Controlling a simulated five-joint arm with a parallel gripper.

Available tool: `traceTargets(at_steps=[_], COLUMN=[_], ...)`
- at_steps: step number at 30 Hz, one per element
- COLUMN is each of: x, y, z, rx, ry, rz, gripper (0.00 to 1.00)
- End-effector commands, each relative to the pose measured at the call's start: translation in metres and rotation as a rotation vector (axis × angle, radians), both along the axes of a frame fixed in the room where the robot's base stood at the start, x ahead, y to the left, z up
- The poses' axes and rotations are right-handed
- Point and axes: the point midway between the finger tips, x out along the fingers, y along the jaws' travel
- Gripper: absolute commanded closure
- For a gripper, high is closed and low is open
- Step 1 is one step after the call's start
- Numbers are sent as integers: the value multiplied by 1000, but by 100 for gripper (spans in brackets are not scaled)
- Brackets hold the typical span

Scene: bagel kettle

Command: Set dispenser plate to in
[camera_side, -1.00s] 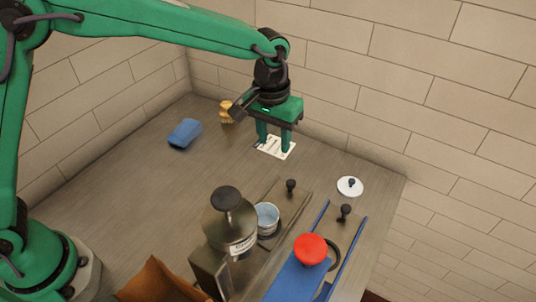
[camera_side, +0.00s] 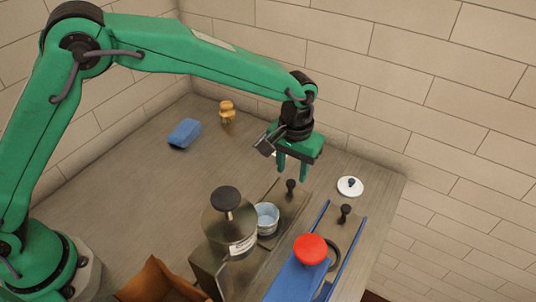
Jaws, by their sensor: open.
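My gripper (camera_side: 291,173) is open and empty, its fingers pointing down. In the picture its fingertips are just above a black knob (camera_side: 290,185) that stands on a flat grey metal plate (camera_side: 293,202); I cannot tell the exact height gap. This plate lies beside a metal dispenser (camera_side: 228,222) with a black top knob and a white label. I take it to be the dispenser plate, though its label is unreadable. A second black knob (camera_side: 345,209) stands on a plate between blue rails (camera_side: 352,252).
A light blue cup (camera_side: 267,217) stands against the dispenser. A red round knob (camera_side: 310,249) sits on a blue part at front. A white lid (camera_side: 350,186) lies at right. A blue sponge (camera_side: 184,133) and a brush (camera_side: 227,111) lie at back left. The left counter is clear.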

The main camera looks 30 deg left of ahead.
Motion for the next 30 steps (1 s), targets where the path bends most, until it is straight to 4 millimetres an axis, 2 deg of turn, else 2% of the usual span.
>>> traceTargets(at_steps=[6,12,24,26,30], x=[-1,0,0,0,0], y=[1,0,0,0,0], z=[-29,-46,-52,-52,-52], rx=[2,1,0,0,0], ry=[3,1,0,0,0], rz=[0,0,0,0,0], gripper=[59,59,59,69,97])
